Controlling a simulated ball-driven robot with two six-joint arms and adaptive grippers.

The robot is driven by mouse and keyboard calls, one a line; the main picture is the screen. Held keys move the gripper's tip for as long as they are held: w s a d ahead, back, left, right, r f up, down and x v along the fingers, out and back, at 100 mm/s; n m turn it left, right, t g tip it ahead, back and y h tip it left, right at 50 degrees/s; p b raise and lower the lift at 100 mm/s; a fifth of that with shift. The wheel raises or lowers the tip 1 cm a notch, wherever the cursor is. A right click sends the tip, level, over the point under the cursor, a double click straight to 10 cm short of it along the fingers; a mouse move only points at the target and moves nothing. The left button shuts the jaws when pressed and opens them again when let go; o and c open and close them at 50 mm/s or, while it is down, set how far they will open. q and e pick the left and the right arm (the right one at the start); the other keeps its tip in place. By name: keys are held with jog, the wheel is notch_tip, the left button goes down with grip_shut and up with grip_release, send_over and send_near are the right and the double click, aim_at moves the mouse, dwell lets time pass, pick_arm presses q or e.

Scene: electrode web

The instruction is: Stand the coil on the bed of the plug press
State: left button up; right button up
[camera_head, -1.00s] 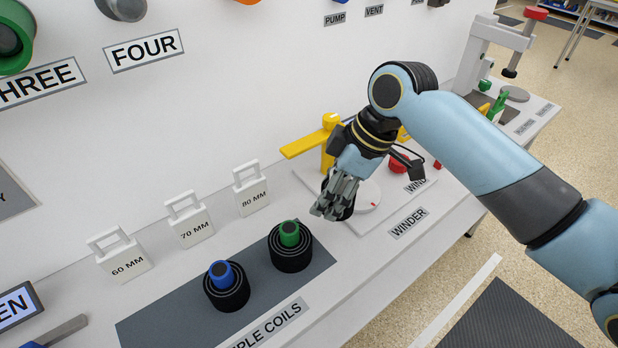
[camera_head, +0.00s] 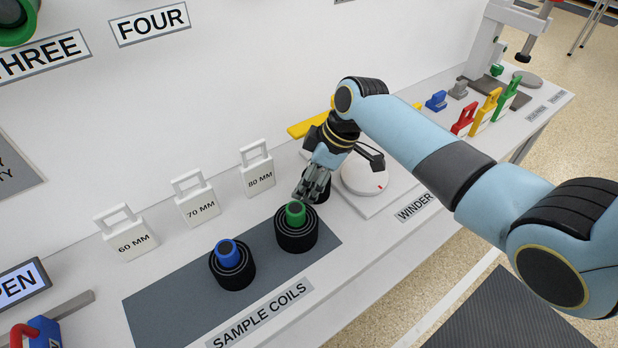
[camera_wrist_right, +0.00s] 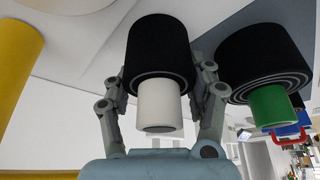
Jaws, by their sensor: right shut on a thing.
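My right gripper (camera_head: 312,188) is shut on a black coil with a white core. In the head view most of this coil (camera_head: 325,190) is hidden behind the fingers, just left of the winder disc. The right wrist view shows the coil's black winding (camera_wrist_right: 158,50) and white core (camera_wrist_right: 160,105) between the fingers (camera_wrist_right: 160,95). A white press stand (camera_head: 490,40), which seems to be the plug press, is at the far right end of the bench, with a grey round plate (camera_head: 528,80) beside it. My left gripper is not in view.
A green-cored coil (camera_head: 297,235) stands close to my right gripper, and a blue-cored coil (camera_head: 232,270) further left, on the grey mat (camera_head: 160,310). The winder disc (camera_head: 366,178) is right of the gripper. Coloured handled blocks (camera_head: 480,110) stand before the press.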

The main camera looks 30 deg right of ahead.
jog(key=shift+f, duration=0.15)
jog(key=o, duration=1.4)
